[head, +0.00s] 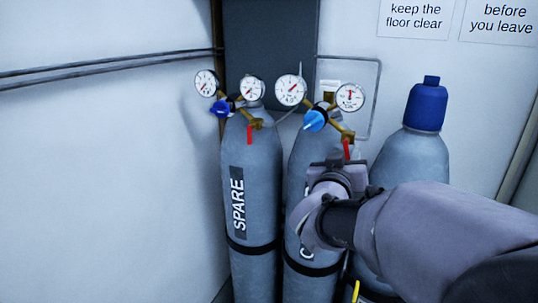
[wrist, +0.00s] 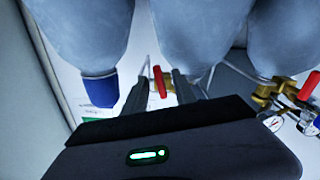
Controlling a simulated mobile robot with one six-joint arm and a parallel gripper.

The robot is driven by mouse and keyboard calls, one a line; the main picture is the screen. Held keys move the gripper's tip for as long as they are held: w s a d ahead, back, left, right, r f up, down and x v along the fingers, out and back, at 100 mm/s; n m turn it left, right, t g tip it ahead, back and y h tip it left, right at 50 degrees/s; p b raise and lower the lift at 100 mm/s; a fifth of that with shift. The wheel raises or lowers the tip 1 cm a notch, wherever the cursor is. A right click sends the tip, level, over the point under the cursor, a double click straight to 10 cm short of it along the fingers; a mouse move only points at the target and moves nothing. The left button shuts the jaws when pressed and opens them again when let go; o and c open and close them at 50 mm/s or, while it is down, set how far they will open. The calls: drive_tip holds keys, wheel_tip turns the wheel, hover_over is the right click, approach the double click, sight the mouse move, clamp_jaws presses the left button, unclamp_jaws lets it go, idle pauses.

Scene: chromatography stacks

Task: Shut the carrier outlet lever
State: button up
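The carrier outlet lever is the red lever (head: 346,149) on the brass outlet of the middle cylinder (head: 302,175), whose label is mostly hidden by my arm, with only a "C" showing. The lever hangs roughly straight down in the head view. My gripper (head: 340,164) is just below and in front of it. In the wrist view, the red lever (wrist: 158,82) appears between the two dark fingers of my gripper (wrist: 160,92). The fingers are apart, with gaps on both sides of the lever. How deep the lever sits between them is unclear.
The SPARE cylinder (head: 250,175) stands left with its own red lever (head: 249,135). Round gauges (head: 291,90) and a light blue knob (head: 315,121) sit above the carrier outlet. A blue-capped cylinder (head: 424,108) stands close on the right. White walls are behind.

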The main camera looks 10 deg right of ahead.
drive_tip(key=shift+w+d, duration=0.15)
drive_tip(key=shift+w, duration=0.05)
drive_tip(key=shift+c, duration=0.4)
clamp_jaws()
drive_tip(key=m+b, duration=0.2)
drive_tip(key=m, duration=0.1)
drive_tip(key=shift+w+a, duration=0.1)
drive_tip(key=shift+a, duration=0.15)
drive_tip(key=shift+o, duration=0.4)
unclamp_jaws()
